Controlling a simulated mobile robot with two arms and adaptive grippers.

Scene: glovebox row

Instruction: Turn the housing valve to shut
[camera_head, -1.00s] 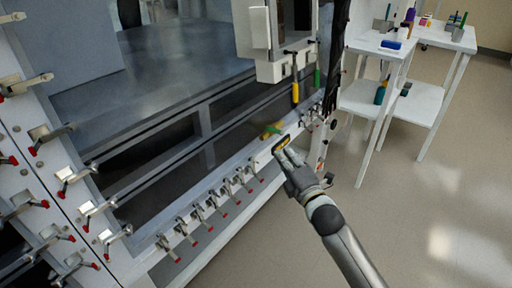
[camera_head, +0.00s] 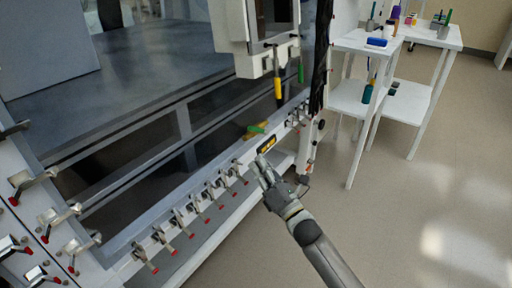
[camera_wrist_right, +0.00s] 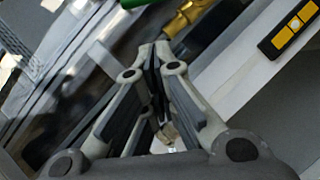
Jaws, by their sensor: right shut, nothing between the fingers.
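The housing valve, with a brass-yellow body and a green handle (camera_head: 256,129), sits on the front of the housing just above the lower frame rail. In the right wrist view its brass part (camera_wrist_right: 196,14) and a bit of the green handle (camera_wrist_right: 134,3) show at the top edge, cut off by the frame. My right gripper (camera_head: 262,166) is shut and empty, below and in front of the valve. In the wrist view its fingertips (camera_wrist_right: 154,48) meet short of the brass part, and I see no contact. My left gripper is not in view.
A yellow-and-black label (camera_head: 267,143) is on the rail beside my right fingers. Several red-tipped clamps (camera_head: 208,196) line the rail to the left. Yellow and green handled tools (camera_head: 278,90) hang above. White shelves (camera_head: 350,98) stand at right; the floor (camera_head: 430,200) is clear.

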